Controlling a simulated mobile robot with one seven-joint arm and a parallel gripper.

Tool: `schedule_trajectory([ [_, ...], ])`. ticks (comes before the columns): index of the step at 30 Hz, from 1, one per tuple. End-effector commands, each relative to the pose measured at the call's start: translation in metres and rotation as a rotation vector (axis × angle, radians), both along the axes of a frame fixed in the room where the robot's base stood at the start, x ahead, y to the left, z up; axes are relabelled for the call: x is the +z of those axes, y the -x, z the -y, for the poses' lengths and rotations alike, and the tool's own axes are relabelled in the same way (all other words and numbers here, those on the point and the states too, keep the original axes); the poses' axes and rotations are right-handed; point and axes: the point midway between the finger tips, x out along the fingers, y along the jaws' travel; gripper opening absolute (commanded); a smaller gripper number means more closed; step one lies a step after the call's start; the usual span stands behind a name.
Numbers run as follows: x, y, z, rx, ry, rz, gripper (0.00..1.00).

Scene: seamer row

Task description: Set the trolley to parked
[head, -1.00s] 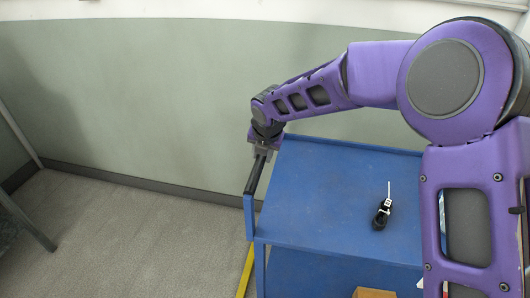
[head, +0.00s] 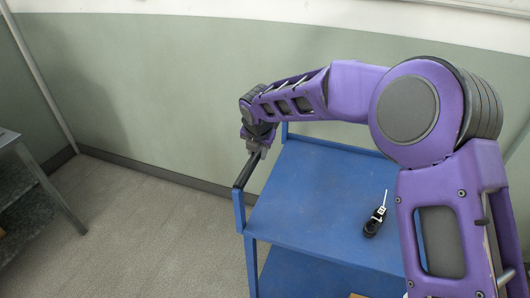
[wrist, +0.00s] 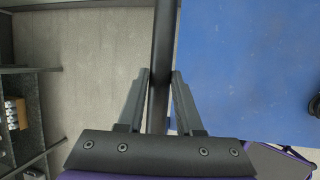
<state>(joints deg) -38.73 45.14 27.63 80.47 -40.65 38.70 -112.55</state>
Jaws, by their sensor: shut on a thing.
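The blue trolley (head: 300,205) stands in the middle right of the head view, with a flat top and a lower shelf. Its black handle bar (head: 246,172) runs along its left end. My gripper (head: 256,150) is shut on the handle near its far end. In the wrist view the bar (wrist: 164,35) passes between the two fingers of my gripper (wrist: 160,73), with the blue top (wrist: 245,60) to the right. My arm hides part of the trolley's right side. No parking mark shows clearly.
A small black item (head: 374,222) with a white tag lies on the trolley top. A grey metal table or rack (head: 40,195) stands at the left. A pale green wall (head: 170,90) runs behind. Grey floor (head: 170,230) is open between the rack and trolley.

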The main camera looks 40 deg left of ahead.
Motion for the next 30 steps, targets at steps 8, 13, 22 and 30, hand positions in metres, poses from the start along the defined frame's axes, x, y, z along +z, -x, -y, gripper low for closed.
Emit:
schedule_trajectory([
  [8,0.0,0.0,-0.001,-0.002,0.002,0.0,0.0],
  [13,0.0,0.0,-0.001,-0.002,0.002,0.0,0.42],
  [22,0.0,0.0,-0.001,-0.002,0.002,0.0,0.64],
  [30,0.012,0.003,0.002,-0.002,0.0,0.002,0.64],
])
